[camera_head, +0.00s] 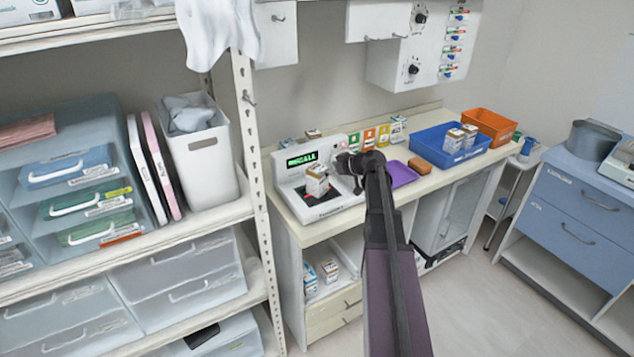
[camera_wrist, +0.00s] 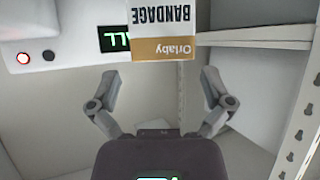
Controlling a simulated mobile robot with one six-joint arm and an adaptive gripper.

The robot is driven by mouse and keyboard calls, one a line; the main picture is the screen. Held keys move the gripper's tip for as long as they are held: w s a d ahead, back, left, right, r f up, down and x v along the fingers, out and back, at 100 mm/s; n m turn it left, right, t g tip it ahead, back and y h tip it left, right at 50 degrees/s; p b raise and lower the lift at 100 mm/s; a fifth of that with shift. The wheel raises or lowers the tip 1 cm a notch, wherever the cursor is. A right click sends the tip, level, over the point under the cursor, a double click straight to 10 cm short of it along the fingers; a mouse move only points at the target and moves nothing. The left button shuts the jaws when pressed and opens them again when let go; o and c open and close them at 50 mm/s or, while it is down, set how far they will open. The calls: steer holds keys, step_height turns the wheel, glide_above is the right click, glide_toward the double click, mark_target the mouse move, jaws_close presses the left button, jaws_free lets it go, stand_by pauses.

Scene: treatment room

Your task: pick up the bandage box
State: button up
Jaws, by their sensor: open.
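The bandage box (camera_head: 317,183) is a small white and tan carton on the white device with a green display (camera_head: 302,159). In the wrist view the box (camera_wrist: 162,30) appears upside down, with "BANDAGE" and "Orlaby" printed on it, cut off by the top edge. My gripper (camera_head: 352,165) is just right of the box in the head view, partly hidden by its own wrist. In the wrist view my gripper (camera_wrist: 159,76) has its fingers spread wide with nothing between them. The box lies ahead of the fingertips, roughly centred between them.
Similar cartons stand in the blue bin (camera_head: 434,150) and on the shelf below the counter (camera_head: 328,269). A purple tray (camera_head: 402,174) and an orange bin (camera_head: 489,126) are farther right. A shelf post (camera_head: 250,150) stands left of the device.

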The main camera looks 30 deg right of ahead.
mark_target(320, 169)
steer(key=shift+b+x, duration=1.15)
steer(key=shift+x, duration=0.9)
steer(key=shift+w+a+f, duration=0.3)
steer(key=shift+w+f, duration=0.05)
steer(key=c, duration=1)
steer(key=shift+c, duration=0.2)
steer(key=shift+r, duration=0.1)
